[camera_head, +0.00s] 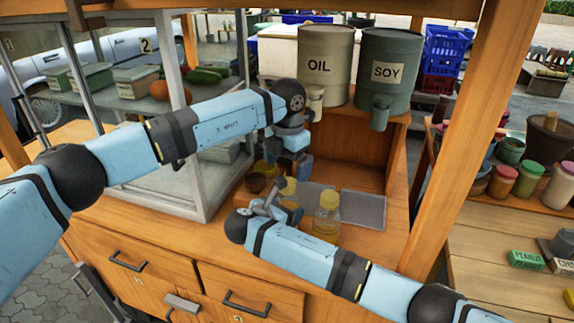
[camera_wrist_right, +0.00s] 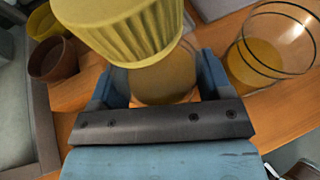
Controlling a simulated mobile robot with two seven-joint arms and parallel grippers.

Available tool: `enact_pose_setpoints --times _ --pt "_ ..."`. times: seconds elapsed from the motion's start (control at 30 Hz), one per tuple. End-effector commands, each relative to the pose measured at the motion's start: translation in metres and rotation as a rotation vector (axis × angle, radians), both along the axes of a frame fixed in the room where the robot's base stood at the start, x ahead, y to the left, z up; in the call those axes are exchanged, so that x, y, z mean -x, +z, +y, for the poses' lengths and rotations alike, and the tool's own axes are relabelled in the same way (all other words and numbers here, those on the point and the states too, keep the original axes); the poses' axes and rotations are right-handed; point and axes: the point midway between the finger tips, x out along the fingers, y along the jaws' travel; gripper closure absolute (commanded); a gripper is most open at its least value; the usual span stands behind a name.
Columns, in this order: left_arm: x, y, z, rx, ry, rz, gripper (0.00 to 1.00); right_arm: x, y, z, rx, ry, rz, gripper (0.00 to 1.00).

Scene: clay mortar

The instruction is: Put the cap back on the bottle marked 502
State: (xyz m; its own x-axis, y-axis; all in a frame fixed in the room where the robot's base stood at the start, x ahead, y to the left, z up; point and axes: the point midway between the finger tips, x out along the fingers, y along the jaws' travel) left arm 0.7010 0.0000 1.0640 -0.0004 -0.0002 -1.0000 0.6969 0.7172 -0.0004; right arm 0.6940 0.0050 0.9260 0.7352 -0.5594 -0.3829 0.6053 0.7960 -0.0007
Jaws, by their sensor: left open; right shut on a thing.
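My right gripper (camera_head: 279,205) is shut on a clear bottle (camera_wrist_right: 165,82) of amber liquid on the wooden counter. A ribbed yellow cap (camera_wrist_right: 120,28) is at the top of this bottle; it also shows in the head view (camera_head: 289,187). I cannot tell whether the cap is seated or only resting there. My left gripper (camera_head: 296,172) is open, just above and behind the cap, its fingertips partly hidden. No 502 mark is readable on either bottle.
A brown cup (camera_head: 257,182) and a yellow cup (camera_wrist_right: 43,22) stand left of the held bottle. A grey tray (camera_head: 362,210) lies behind the bottles. The OIL drum (camera_head: 326,65) and SOY drum (camera_head: 387,70) stand on the shelf. A glass case (camera_head: 200,160) is at left.

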Motion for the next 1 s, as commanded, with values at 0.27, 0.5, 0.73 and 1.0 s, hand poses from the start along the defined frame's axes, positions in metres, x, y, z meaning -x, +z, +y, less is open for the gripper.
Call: enact_pose_setpoints --times 0.27,0.5,0.73,1.0 --pt "0.000 0.002 0.000 0.001 0.000 -0.001 0.00 0.000 0.000 0.000 0.000 0.000 0.000 0.94" --pt "-0.001 0.039 0.000 0.000 0.000 -0.004 0.00 0.000 0.000 0.000 0.000 0.000 0.000 0.94" --pt "-0.001 0.088 0.000 0.001 0.001 -0.004 0.00 0.000 0.000 0.000 0.000 0.000 0.000 0.94" --pt "0.000 0.118 0.000 0.001 0.000 -0.001 0.00 0.000 0.000 0.000 0.000 0.000 0.000 0.94"
